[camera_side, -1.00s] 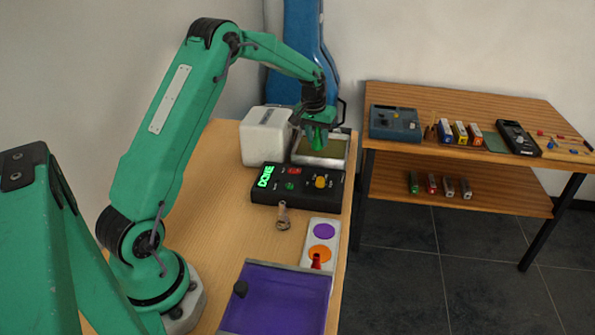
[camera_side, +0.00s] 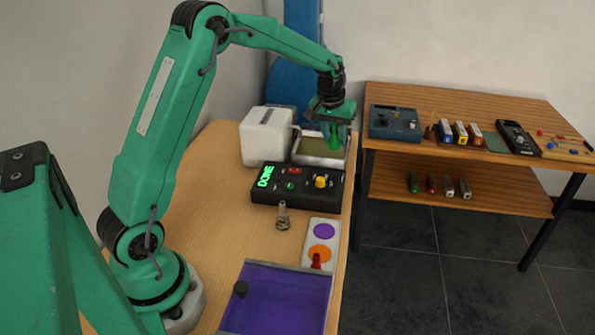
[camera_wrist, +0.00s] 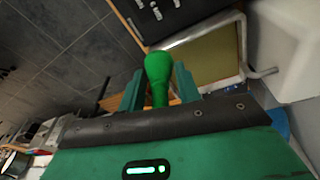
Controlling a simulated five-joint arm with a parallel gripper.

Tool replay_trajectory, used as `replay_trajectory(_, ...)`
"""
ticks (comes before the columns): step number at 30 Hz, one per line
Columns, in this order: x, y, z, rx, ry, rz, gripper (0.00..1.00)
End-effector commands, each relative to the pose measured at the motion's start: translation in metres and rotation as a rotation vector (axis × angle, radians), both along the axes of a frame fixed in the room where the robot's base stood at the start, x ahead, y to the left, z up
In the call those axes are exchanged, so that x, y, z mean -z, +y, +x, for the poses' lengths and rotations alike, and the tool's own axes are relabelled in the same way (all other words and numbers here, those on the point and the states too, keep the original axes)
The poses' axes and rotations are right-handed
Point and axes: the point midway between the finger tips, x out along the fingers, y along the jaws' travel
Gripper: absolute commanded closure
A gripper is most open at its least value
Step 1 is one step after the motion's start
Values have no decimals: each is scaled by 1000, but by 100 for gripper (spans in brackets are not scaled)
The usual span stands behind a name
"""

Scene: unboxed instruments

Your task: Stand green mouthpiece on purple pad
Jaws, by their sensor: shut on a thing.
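My gripper (camera_side: 335,124) is shut on the green mouthpiece (camera_wrist: 157,72), which has a rounded end and sticks out between the fingers in the wrist view.
An orange pad (camera_side: 320,251) on the same plate has a red piece (camera_side: 316,263) at its near edge. Between the tray and plate lies a black box (camera_side: 262,196) reading DONE. A metallic piece (camera_side: 283,218) stands left of the plate. A white box (camera_side: 265,140) adjoins the tray.

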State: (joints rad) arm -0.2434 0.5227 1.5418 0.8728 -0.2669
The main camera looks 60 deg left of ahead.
Motion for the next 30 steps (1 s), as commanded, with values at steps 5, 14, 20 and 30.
replay_trajectory(5,0,0,0,0,0,0,89)
replay_trajectory(14,-1,-9,-3,12,0,-1,89)
replay_trajectory(20,-3,-44,-14,61,0,-3,89)
replay_trajectory(30,-7,-140,-69,207,0,-11,89)
